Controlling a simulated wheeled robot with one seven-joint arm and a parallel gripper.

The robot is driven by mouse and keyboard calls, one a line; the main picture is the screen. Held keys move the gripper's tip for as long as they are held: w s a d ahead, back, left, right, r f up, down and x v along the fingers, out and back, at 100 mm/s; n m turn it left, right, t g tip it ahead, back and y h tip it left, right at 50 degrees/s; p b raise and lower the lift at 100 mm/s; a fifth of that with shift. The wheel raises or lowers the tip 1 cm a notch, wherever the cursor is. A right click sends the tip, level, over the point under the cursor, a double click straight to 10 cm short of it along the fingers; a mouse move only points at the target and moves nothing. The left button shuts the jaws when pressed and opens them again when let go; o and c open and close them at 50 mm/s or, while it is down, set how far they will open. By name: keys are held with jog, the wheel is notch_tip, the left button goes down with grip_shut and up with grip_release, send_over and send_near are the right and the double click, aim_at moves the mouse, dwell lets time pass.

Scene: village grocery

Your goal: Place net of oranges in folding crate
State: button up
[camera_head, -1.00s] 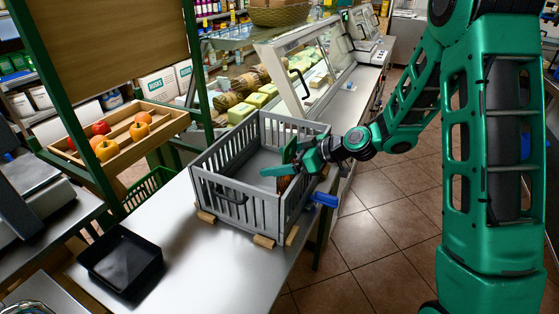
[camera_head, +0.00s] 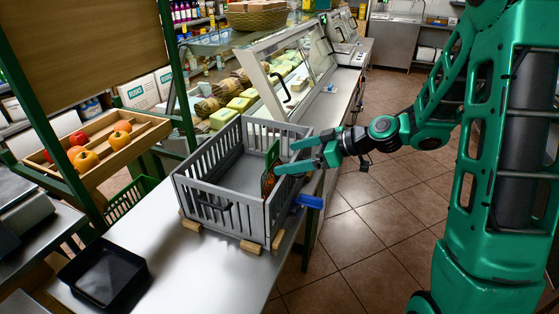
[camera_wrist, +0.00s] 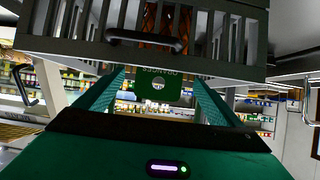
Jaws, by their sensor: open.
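The grey folding crate (camera_head: 226,207) stands on the metal counter with its slatted walls up. The net of oranges (camera_head: 268,182) is inside it, upright against the right-hand wall, with its green header card (camera_head: 273,155) on top. My gripper (camera_head: 286,158) is open at that wall, its fingers apart near the card. In the wrist view, the card (camera_wrist: 160,88) shows between the two fingers, and the orange net (camera_wrist: 168,22) shows through the slats of the crate (camera_wrist: 60,45). Part of the net is hidden by the crate wall and a finger.
A black tray (camera_head: 104,274) lies at the counter's front left. A wooden box of fruit (camera_head: 120,152) stands at the left, and a glass display case (camera_head: 285,65) is behind the crate. A blue part (camera_head: 310,201) juts from the counter edge. The floor at right is clear.

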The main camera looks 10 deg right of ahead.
jog(key=shift+s+d+r, duration=0.3)
jog(key=shift+s+d, duration=0.05)
jog(key=shift+d, duration=0.1)
jog(key=shift+s, duration=0.1)
jog(key=s+d+m+g+h, duration=0.2)
jog(key=s+d+m, duration=0.4)
jog(key=s, duration=0.5)
jog(key=s+d+r+m+g+h, duration=0.1)
jog(key=s+d+m+h, duration=0.3)
jog(key=s+d, duration=0.4)
jog(key=s+d+m+g+h, duration=0.4)
jog(key=s+d+m, duration=0.3)
jog(key=s, duration=0.6)
jog(key=shift+s+d+r+m, duration=0.15)
jog(key=shift+s+d+m, duration=0.2)
jog(key=shift+d, duration=0.2)
jog(key=shift+w, duration=0.15)
